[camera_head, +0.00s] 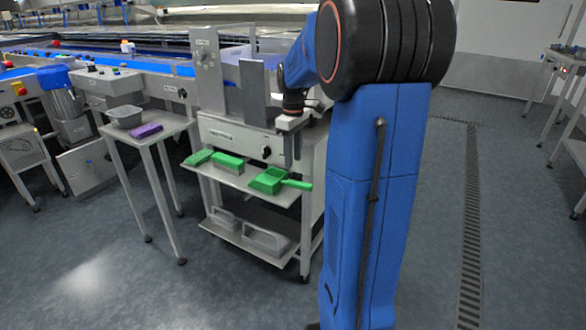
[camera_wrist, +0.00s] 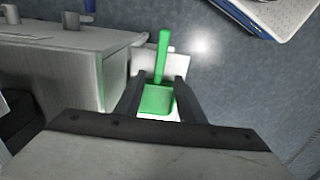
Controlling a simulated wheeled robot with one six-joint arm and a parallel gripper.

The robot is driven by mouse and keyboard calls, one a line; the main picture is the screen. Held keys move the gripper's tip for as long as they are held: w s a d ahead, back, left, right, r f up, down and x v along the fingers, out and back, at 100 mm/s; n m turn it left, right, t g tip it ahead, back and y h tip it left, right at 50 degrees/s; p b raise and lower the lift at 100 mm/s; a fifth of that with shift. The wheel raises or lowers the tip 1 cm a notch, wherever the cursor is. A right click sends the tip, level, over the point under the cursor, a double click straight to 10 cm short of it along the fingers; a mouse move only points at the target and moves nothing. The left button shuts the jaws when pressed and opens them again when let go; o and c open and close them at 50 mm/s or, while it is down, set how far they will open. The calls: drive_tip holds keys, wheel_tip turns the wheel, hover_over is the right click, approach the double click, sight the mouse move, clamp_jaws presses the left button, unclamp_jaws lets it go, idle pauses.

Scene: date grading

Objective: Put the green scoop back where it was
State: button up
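The green scoop (camera_head: 268,181) lies at the right end of the steel shelf (camera_head: 236,178), its handle pointing right past the shelf's end. In the wrist view the scoop (camera_wrist: 157,100) shows between my fingers, its handle pointing up the picture. My gripper (camera_head: 290,160) is above the scoop, pointing down. In the wrist view my gripper's (camera_wrist: 158,80) fingers stand apart, with a gap visible beside the scoop's pan. Whether the fingertips reach down to the scoop's height is hard to tell.
A green brush (camera_head: 229,163) and another green tool (camera_head: 198,157) lie left on the same shelf. The machine box (camera_head: 232,135) rises right behind. Grey trays (camera_head: 265,239) sit on the lower shelf. A side table (camera_head: 150,143) holds a grey tub (camera_head: 125,117) and a purple item (camera_head: 146,131).

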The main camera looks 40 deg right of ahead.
drive_tip(key=s+a+r+m+t, duration=0.1)
drive_tip(key=s+a+r, duration=0.1)
drive_tip(key=s+a, duration=0.45)
drive_tip(key=s+a+r+m+t, duration=0.15)
drive_tip(key=s+a, duration=0.25)
drive_tip(key=a, duration=0.5)
drive_tip(key=s+a+f+t, duration=0.1)
drive_tip(key=s+a+f, duration=0.1)
drive_tip(key=s+a, duration=0.3)
drive_tip(key=s+a+f+m+t, duration=0.1)
drive_tip(key=s+a+f, duration=0.1)
drive_tip(key=s+a, duration=0.3)
drive_tip(key=s, duration=0.4)
drive_tip(key=shift+s+f, duration=0.3)
drive_tip(key=shift+f, duration=0.05)
drive_tip(key=shift+m, duration=0.25)
drive_tip(key=shift+c, duration=0.6)
